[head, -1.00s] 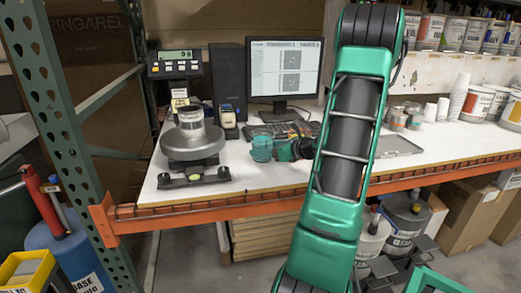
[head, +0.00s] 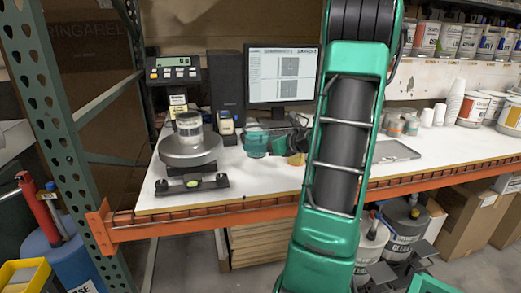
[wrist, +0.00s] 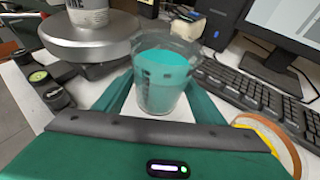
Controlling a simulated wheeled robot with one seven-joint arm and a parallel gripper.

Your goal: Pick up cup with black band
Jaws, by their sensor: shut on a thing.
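A clear cup (wrist: 162,78) with teal contents and dark marks around its side stands upright between my gripper's fingers in the wrist view. I cannot tell whether the marks form a full black band. The cup (head: 255,144) also shows in the head view, left of my arm and right of the scale. My gripper (wrist: 160,98) is shut on the cup, one teal finger on each side. Whether the cup's bottom touches the white table is unclear. My arm hides part of the workspace in the head view.
A scale with a round plate (head: 190,157) bearing a can (head: 188,125) stands close on the left. A keyboard (wrist: 255,95) and monitor (head: 283,75) are behind and right. A yellow-rimmed round object (head: 296,159) lies close to the right. The table front (head: 255,178) is clear.

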